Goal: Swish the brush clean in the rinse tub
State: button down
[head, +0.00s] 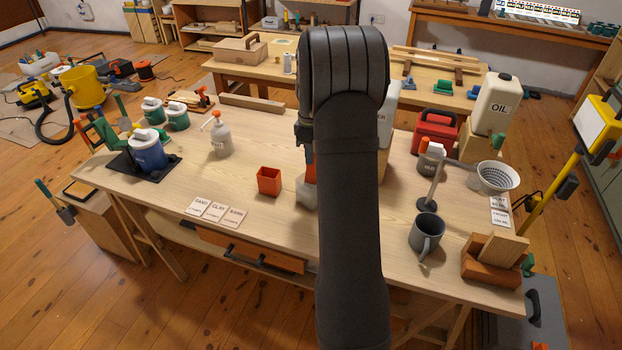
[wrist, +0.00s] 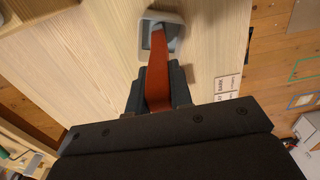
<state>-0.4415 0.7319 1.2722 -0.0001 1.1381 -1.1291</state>
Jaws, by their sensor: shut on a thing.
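My gripper (wrist: 158,76) is shut on the red-orange handle of the brush (wrist: 158,62). The brush points away from the wrist, with its far end at a small pale grey tub (wrist: 145,38). A grey shape shows at that end, inside the tub's outline; I cannot tell whether it touches the bottom. In the head view my arm hides most of this. A strip of the orange handle (head: 310,168) shows left of the arm, above part of the grey tub (head: 304,196) on the bench.
An orange square cup (head: 269,181) stands left of the tub, with labelled cards (head: 216,212) in front. A spray bottle (head: 220,138) and a blue pot (head: 147,150) are farther left. A grey mug (head: 427,237) and wooden blocks (head: 497,256) stand right. The bench's left middle is clear.

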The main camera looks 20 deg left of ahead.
jog(key=shift+w, duration=0.55)
dwell(0.9)
jog(key=r, duration=0.8)
jog(key=s+r, duration=0.1)
jog(key=r, duration=0.3)
jog(key=shift+r, duration=0.1)
dwell(0.9)
